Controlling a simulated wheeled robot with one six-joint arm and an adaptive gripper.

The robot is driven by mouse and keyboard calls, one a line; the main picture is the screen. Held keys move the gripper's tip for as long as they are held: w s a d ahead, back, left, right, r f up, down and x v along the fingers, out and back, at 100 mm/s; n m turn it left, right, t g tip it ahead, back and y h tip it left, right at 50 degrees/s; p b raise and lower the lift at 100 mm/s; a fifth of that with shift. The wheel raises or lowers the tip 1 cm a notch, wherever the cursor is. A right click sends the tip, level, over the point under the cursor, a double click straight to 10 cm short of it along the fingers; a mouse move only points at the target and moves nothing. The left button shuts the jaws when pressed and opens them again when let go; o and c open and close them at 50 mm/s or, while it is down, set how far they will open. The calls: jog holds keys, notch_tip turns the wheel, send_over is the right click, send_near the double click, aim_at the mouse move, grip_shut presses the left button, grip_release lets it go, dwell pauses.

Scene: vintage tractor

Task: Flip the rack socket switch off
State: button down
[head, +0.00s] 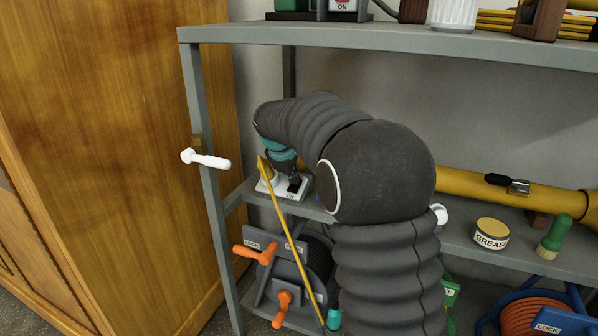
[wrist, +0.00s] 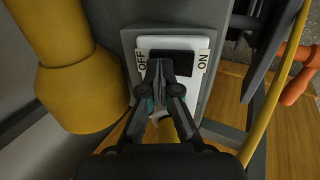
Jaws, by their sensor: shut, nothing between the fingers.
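The rack socket switch is a white plate (head: 268,186) with a black rocker on the middle shelf in the head view. In the wrist view the plate (wrist: 183,42) reads OFF at left and ON at right, with the black rocker (wrist: 184,65) between. My gripper (wrist: 160,66) is shut and empty, its fingertips over the rocker's left part, toward OFF. I cannot tell whether they touch it or which way the rocker is tilted. In the head view my gripper (head: 293,177) is at the switch, partly hidden by my arm.
A yellow cable (head: 283,222) hangs in front of the shelf beside the switch. A white handle (head: 206,159) sticks out at the rack's left post (head: 208,185). A thick yellow pipe (wrist: 75,75) is close at left in the wrist view. A reel with orange handles (head: 260,254) sits below.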

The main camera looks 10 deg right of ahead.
jog(key=shift+d+b, duration=0.2)
jog(key=shift+b, duration=0.2)
jog(key=shift+a, duration=0.25)
jog(key=shift+s, duration=0.15)
jog(key=shift+s+a+f+b, duration=0.15)
jog(key=shift+s+a+b, duration=0.25)
jog(key=shift+s, duration=0.1)
jog(key=v, duration=1.2)
